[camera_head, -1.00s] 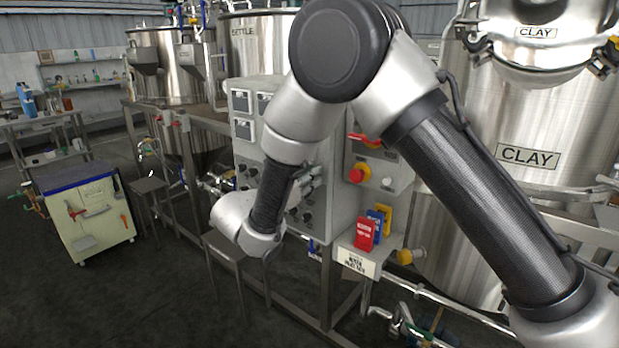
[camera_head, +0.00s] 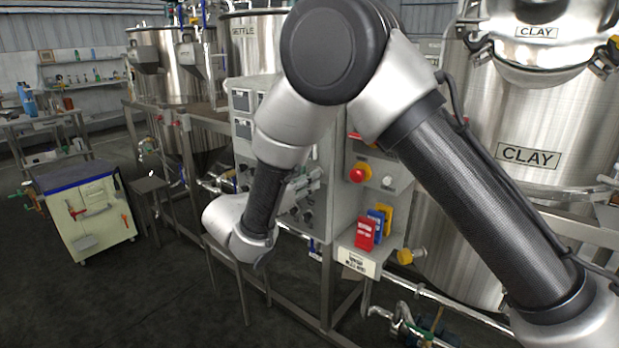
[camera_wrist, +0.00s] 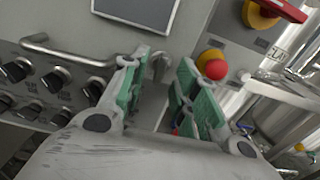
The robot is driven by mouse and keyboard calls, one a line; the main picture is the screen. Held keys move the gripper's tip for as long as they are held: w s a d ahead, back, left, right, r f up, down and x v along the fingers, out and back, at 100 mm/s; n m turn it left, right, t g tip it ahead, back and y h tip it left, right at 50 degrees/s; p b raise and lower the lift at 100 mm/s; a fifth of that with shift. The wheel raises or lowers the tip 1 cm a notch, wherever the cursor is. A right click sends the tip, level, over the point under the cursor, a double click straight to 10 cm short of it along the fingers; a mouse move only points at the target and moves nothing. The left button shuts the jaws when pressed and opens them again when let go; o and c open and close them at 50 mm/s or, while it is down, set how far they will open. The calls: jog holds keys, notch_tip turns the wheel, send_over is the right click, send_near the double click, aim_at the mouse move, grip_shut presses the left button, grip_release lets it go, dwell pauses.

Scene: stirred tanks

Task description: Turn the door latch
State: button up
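A small grey metal latch (camera_wrist: 159,66) shows on the grey cabinet front in the wrist view, between my fingertips, partly hidden by the left finger. My gripper (camera_wrist: 164,72) is open, with green-padded fingers standing apart on either side of the latch. I cannot tell whether either finger touches it. In the head view my gripper (camera_head: 303,184) is partly hidden behind my arm, at the front of the control cabinet (camera_head: 338,190). The latch cannot be made out there.
A bar handle (camera_wrist: 65,52) and several black knobs (camera_wrist: 55,79) lie left of my gripper. A red button on a yellow base (camera_wrist: 214,67) is close to the right finger.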

jog(key=v, duration=1)
jog(key=s+d+f+m+g, duration=0.4)
jog(key=d+f+g, duration=0.1)
jog(key=d+f, duration=0.2)
jog(key=s+d+r+m+g+y, duration=0.1)
jog(key=s+d+r+m+y, duration=0.2)
jog(key=s+d+r+m, duration=0.2)
jog(key=s+d+r+m+g+y, duration=0.2)
jog(key=s+d+r+m+y, duration=0.2)
jog(key=d, duration=1.5)
jog(key=s+d+r+m+g+y, duration=0.1)
jog(key=s+d+r+m+y, duration=0.3)
jog(key=d+m, duration=0.9)
jog(key=s+r+m, duration=0.2)
jog(key=s+r, duration=0.1)
jog(key=s, duration=0.2)
jog(key=shift+m+g, duration=0.3)
jog(key=shift+g, duration=0.1)
